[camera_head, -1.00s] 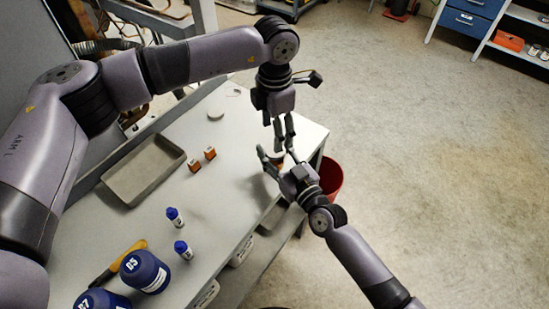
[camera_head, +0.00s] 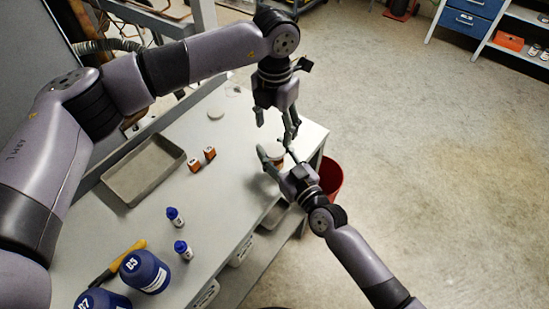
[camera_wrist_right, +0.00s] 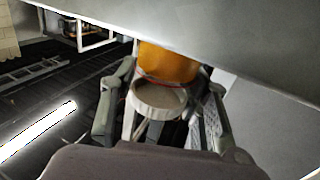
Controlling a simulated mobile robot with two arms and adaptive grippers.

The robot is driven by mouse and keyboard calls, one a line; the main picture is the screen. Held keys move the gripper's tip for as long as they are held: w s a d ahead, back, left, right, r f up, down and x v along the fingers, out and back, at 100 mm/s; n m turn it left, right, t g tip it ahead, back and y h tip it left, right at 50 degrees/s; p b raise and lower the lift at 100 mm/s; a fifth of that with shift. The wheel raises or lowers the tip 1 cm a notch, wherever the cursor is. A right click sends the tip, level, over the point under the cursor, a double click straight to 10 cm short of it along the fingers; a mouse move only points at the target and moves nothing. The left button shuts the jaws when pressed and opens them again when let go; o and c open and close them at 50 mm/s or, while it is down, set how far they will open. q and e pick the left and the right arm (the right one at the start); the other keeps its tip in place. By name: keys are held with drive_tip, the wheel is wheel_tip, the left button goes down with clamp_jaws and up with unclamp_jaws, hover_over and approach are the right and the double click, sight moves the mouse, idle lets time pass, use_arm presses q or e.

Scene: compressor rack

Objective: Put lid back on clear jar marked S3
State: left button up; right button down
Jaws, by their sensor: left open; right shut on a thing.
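A small jar (camera_head: 277,162) with orange contents stands near the right edge of the bench, mostly hidden by my right fingers. In the right wrist view, its orange body (camera_wrist_right: 166,65) and a round white piece (camera_wrist_right: 156,101) show between the fingers. I cannot tell if that piece is a seated lid, and no S3 mark is readable. My right gripper (camera_head: 276,154) is shut on the jar. My left gripper (camera_head: 276,128) is open just above it, fingers spread and holding nothing visible. A pale disc (camera_head: 216,112) lies flat farther back on the bench.
The bench middle is clear.

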sight(274, 149)
use_arm(q)
drive_tip(key=shift+f, duration=3.2)
drive_tip(key=shift+c, duration=0.2)
drive_tip(key=c, duration=1.2)
drive_tip(key=m, duration=0.6)
drive_tip(key=shift+w+a, duration=0.1)
drive_tip(key=o, duration=1.3)
